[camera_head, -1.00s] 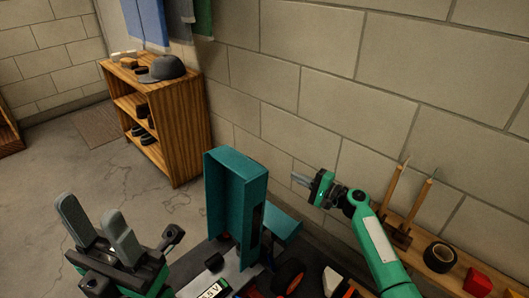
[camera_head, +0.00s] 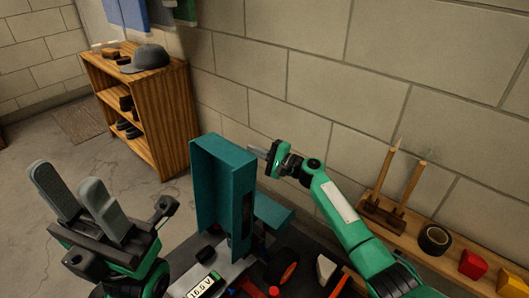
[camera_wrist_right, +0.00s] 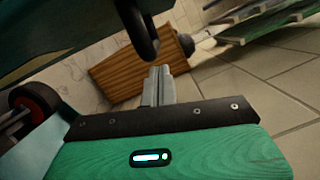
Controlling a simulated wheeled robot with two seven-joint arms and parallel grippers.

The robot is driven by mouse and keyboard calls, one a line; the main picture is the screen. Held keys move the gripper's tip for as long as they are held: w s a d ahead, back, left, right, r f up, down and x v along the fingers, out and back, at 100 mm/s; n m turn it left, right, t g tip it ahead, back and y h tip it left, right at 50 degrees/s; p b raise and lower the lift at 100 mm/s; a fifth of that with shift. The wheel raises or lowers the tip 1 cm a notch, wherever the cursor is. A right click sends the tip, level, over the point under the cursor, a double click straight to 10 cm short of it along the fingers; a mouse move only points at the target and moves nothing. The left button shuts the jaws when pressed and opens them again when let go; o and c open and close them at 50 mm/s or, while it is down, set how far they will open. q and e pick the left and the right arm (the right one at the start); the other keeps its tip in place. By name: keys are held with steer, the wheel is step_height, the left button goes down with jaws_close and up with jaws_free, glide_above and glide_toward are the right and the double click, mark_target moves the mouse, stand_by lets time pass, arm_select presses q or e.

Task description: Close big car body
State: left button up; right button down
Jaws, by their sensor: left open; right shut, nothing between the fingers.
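The teal car body (camera_head: 208,190) stands tilted up on edge like an open shell, above the dark chassis with the battery display (camera_head: 202,287). My right gripper (camera_head: 259,152) is shut and empty, at the top right edge of the body on its wall side; I cannot tell whether they touch. In the right wrist view its closed fingers (camera_wrist_right: 158,85) point away, below a dark curved part (camera_wrist_right: 140,30) and a teal panel (camera_wrist_right: 50,35). My left gripper (camera_head: 78,192) is open and empty, left of the car and apart from it.
A black wheel with an orange hub (camera_head: 281,267) shows beside the chassis. A wooden ledge (camera_head: 455,258) along the wall holds tools, black tape (camera_head: 433,239) and red blocks. The brick wall is close behind my right arm. A wooden shelf (camera_head: 165,120) stands at the back left.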

steer(key=shift+s+a+r, duration=0.1)
steer(key=shift+s+a, duration=0.25)
